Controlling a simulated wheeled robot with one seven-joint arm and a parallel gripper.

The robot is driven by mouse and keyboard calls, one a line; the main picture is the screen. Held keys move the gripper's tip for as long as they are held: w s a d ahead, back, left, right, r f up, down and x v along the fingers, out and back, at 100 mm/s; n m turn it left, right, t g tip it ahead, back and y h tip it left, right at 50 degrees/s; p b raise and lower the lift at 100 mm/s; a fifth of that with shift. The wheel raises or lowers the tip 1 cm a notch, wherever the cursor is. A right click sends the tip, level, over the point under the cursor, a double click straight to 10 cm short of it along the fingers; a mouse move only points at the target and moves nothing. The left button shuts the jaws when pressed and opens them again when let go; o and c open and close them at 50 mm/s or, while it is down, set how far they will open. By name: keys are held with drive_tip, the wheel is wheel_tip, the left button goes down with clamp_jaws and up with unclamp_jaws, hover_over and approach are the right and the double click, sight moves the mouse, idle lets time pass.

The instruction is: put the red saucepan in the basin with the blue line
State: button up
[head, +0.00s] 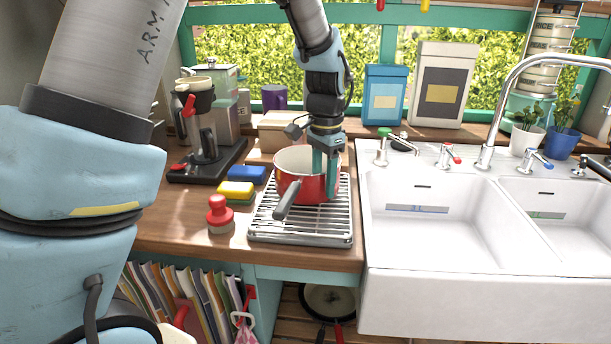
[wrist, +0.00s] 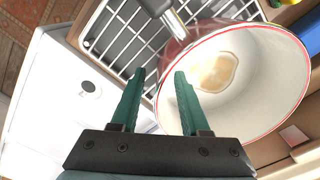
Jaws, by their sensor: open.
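The red saucepan (head: 300,187) stands upright on a wire rack, its dark handle (head: 288,200) pointing toward the front left. Its white inside (wrist: 255,85) has a brownish patch at the bottom in the wrist view. My gripper (head: 325,180) is open at the pan's right rim. In the wrist view its green fingers (wrist: 159,72) appear to straddle the rim, one over the inside and one outside; contact cannot be told. The left basin (head: 430,250) has a blue line (head: 417,209) on its back wall and looks empty.
The right basin (head: 575,235) has a green line (head: 547,215). A tall curved faucet (head: 515,75) and taps stand behind the basins. The rack (head: 300,238) lies left of the sink. Sponges (head: 237,190) and a red-topped brush (head: 219,212) are left of the rack.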

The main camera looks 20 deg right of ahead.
clamp_jaws()
idle(1.4)
